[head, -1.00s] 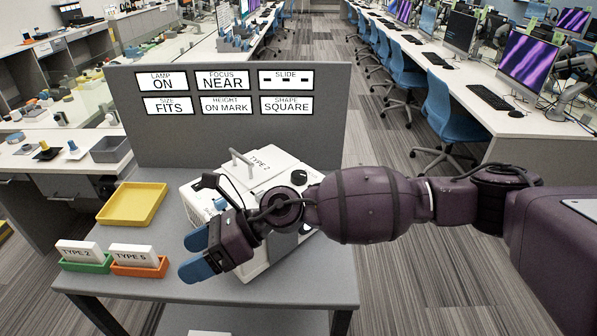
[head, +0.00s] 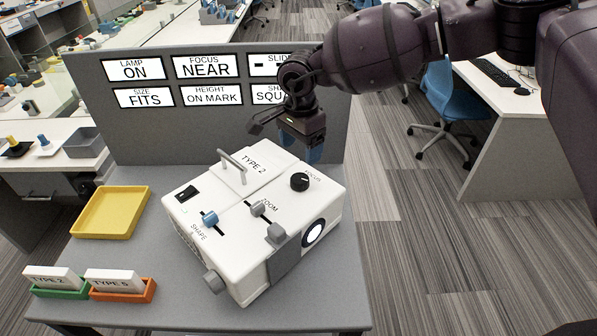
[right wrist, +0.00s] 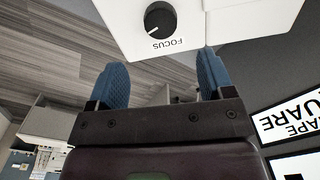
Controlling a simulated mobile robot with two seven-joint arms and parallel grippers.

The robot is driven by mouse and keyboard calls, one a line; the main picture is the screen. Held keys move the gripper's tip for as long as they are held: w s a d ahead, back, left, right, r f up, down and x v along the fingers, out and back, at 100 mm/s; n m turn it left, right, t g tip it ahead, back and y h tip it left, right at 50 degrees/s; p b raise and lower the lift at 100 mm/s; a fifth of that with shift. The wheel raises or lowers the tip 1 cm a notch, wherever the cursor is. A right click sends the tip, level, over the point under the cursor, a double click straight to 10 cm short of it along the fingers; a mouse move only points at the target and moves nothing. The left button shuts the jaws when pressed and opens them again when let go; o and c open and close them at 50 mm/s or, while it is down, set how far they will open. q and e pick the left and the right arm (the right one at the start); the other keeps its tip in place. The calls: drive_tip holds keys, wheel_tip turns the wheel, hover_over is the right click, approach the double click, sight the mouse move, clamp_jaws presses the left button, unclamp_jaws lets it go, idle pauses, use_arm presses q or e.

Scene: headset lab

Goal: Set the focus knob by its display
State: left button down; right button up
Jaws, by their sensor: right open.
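The white projector box (head: 262,205), labelled TYPE 2, stands on the grey table. Its black focus knob (head: 300,181) sits on the top at the right, beside the word FOCUS. The FOCUS display (head: 209,67) on the grey panel reads NEAR. My right gripper (head: 301,150) is above the table behind the box, pointing down and apart from the knob. In the right wrist view the gripper (right wrist: 162,82) is open and empty, and the knob (right wrist: 160,20) with its white pointer line lies beyond the fingertips. My left gripper is not in view.
Other displays read LAMP ON, SIZE FITS, HEIGHT ON MARK; my arm partly covers SLIDE and SHAPE. The grey panel (head: 190,140) stands behind the box. A yellow tray (head: 84,234), a green holder (head: 50,292) and an orange holder (head: 115,296) with cards are at left.

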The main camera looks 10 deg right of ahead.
sight(300, 178)
wheel_tip(300, 178, down, 8)
drive_tip(key=shift+f+p, duration=0.1)
drive_tip(key=shift+p, duration=0.5)
drive_tip(key=shift+f, duration=0.6)
drive_tip(key=c, duration=0.9)
